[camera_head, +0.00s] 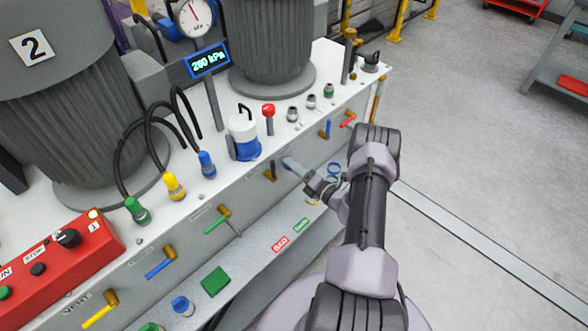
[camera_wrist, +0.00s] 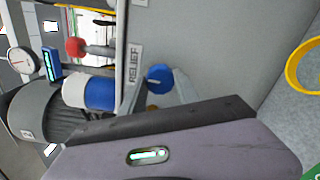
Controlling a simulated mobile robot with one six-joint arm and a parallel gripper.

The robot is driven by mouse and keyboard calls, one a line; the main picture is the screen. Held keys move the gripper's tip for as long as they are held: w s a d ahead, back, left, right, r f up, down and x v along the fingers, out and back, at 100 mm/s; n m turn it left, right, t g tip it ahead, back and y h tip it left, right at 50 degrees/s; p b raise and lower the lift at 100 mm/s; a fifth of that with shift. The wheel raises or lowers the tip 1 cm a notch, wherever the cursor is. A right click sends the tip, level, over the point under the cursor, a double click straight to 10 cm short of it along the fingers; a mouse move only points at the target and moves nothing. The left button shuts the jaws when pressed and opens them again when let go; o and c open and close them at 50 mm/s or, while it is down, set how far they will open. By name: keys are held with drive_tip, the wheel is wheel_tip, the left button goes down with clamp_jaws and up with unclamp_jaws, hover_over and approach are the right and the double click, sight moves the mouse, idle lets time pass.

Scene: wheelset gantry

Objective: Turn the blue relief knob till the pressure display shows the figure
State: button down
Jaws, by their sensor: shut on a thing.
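The blue relief knob (camera_wrist: 158,79) is on the panel's front face beside the RELIEF label (camera_wrist: 134,64) in the wrist view. My gripper (camera_wrist: 160,92) is at the knob, its pale fingers on either side, shut on it. In the head view my gripper (camera_head: 292,164) reaches the front face below the blue-and-white canister, and the knob is hidden there. The pressure display (camera_head: 207,62) reads about 200 kPa; the middle digit is not quite clear. It also shows, too small to read, in the wrist view (camera_wrist: 52,64).
A round dial gauge (camera_head: 194,17) stands above the display. The blue-and-white canister (camera_head: 243,137) and a red-topped knob (camera_head: 268,111) stand on the bench top near my gripper. Coloured lever valves, such as the green one (camera_head: 217,221), line the front face. Open floor lies to the right.

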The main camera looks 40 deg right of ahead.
drive_tip(key=shift+f+m, duration=0.1)
drive_tip(key=shift+m, duration=0.5)
drive_tip(key=c, duration=0.9)
unclamp_jaws()
drive_tip(key=s+d+p, duration=0.1)
drive_tip(key=s+p, duration=0.3)
drive_tip(key=s, duration=1.3)
drive_tip(key=shift+s+r, duration=0.2)
drive_tip(key=shift+r, duration=0.05)
drive_tip(key=shift+d, duration=0.1)
